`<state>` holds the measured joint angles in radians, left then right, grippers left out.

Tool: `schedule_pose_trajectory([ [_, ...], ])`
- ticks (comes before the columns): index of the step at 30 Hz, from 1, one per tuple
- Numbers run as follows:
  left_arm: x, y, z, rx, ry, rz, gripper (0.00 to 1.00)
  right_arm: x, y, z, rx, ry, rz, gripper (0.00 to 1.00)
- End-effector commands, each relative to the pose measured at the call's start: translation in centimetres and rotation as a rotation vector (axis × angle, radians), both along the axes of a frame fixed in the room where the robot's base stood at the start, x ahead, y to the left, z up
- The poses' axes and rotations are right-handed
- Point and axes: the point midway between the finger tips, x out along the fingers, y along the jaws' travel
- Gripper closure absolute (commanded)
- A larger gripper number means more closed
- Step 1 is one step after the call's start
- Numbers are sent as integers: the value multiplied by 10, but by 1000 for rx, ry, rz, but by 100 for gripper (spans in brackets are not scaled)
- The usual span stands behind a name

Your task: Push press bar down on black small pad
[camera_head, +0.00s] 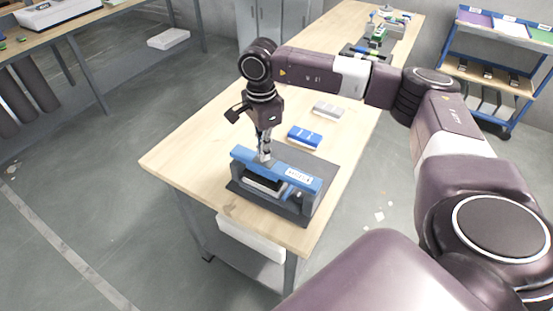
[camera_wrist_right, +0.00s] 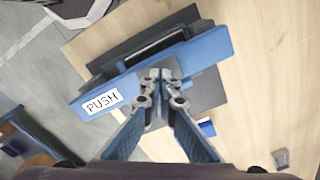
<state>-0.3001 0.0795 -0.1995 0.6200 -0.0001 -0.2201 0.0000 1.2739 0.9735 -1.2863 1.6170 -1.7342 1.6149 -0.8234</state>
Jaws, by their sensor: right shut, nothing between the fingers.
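A blue press bar (camera_head: 278,168) with a white label spans a dark press base (camera_head: 291,210) at the near end of the wooden table. In the right wrist view the bar (camera_wrist_right: 205,50) runs at a slant and its label reads PUSH. A black pad (camera_wrist_right: 158,43) shows beside the bar there; it also shows under the bar in the head view (camera_head: 263,184). My right gripper (camera_head: 264,158) is shut and empty, pointing down at the bar's top. Its fingertips (camera_wrist_right: 160,74) overlap the bar in the wrist view; I cannot tell whether they touch. My left gripper is not in view.
A blue block (camera_head: 304,137) and a grey-white block (camera_head: 328,110) lie on the wooden table (camera_head: 195,140) behind the press. More items stand at its far end. A white box (camera_head: 250,238) sits on the shelf below. A blue rack (camera_head: 500,60) stands at the right.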

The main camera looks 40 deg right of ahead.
Motion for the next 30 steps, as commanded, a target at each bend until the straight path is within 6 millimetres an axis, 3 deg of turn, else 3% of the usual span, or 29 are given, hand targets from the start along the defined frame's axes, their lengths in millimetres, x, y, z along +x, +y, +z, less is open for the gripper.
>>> schedule_pose_trajectory([
  [6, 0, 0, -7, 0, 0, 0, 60, 0, 0, -8, 0, 0, 0, 100],
  [30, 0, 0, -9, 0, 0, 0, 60, 0, 0, -9, 1, -1, 1, 100],
])
